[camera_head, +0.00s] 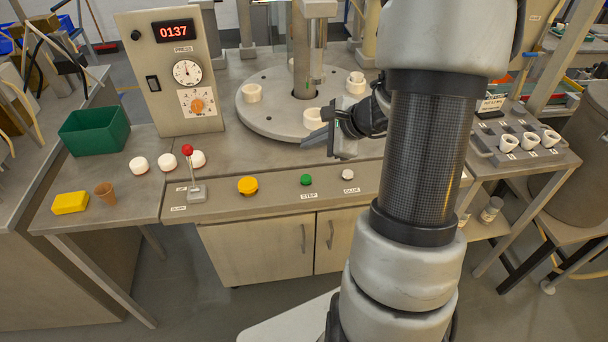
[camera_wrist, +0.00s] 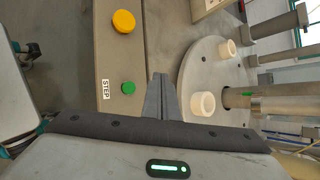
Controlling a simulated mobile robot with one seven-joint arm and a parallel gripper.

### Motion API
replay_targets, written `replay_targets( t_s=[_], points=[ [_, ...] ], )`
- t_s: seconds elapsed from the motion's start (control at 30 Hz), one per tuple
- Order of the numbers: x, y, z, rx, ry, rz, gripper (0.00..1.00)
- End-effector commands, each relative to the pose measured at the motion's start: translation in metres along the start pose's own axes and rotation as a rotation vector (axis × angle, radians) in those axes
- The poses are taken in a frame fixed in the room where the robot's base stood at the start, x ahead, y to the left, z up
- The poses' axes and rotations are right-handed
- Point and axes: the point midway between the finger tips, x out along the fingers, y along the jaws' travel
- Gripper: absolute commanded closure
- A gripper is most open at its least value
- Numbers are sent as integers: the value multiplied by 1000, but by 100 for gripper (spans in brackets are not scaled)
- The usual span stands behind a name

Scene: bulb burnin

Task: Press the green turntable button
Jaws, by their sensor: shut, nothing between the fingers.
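The green button (camera_head: 306,179) sits on the sloped front panel of the bench, with a label reading STEP below it. It also shows in the wrist view (camera_wrist: 128,88), left of my fingertips. The grey round turntable (camera_head: 262,117) lies behind it and carries several white ring-shaped pieces. My gripper (camera_head: 331,115) is above the bench near the turntable's front right edge, up and to the right of the green button, apart from it. In the wrist view my fingers (camera_wrist: 160,82) are shut together with nothing between them.
A yellow button (camera_head: 248,185) is left of the green one, and a white button (camera_head: 348,174) is right of it. A red-knobbed lever (camera_head: 188,150) stands farther left. A green bin (camera_head: 94,131) and a control box showing 0137 (camera_head: 172,80) are at the left.

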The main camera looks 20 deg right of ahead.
Motion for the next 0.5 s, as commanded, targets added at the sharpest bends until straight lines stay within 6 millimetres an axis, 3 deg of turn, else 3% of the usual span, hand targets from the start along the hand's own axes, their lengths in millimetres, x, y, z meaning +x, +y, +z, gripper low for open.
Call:
replay_targets(
  t_s=[0.5],
  points=[
    [13, 10, -9, -2, 0, 3, 100]
  ],
)
